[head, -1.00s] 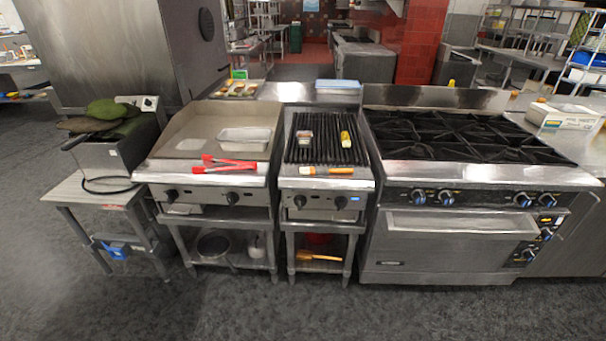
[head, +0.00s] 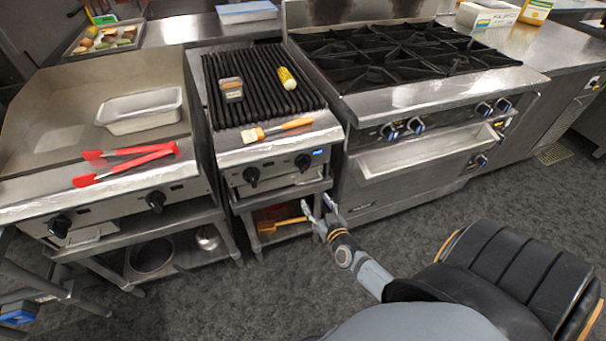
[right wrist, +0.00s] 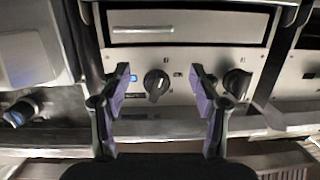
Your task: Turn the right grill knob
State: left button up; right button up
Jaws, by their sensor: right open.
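The grill (head: 262,150) has two black knobs on its front panel. The right grill knob (head: 303,161) is next to a small blue display. The left grill knob (head: 251,175) is on the same panel. My right gripper (head: 317,204) is in front of the grill, lower than the right knob, with its jaws apart and empty. In the right wrist view, which appears upside down, the right knob (right wrist: 157,84) shows between the open fingers (right wrist: 160,76), beyond the tips. The left knob (right wrist: 237,83) is farther right there. My left gripper is out of view.
A stove (head: 410,110) with blue-ringed knobs and an oven handle adjoins the grill on the right. A griddle with red tongs (head: 125,163) is on the left. A brush (head: 277,130) lies on the grill's front ledge. The floor in front is clear.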

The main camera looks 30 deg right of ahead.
jog(key=m+t+h, duration=0.1)
jog(key=t, duration=0.1)
send_near(307, 168)
jog(key=x, duration=0.2)
jog(key=b+x, duration=0.2)
jog(key=x, duration=0.7)
jog(key=shift+f, duration=0.1)
jog(key=shift+w+d, duration=0.1)
jog(key=shift+w, duration=0.4)
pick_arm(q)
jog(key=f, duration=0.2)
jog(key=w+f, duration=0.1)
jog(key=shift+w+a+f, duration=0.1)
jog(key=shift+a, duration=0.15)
pick_arm(e)
jog(key=shift+c, duration=0.2)
jog(key=c, duration=0.8)
jog(key=shift+c, duration=0.2)
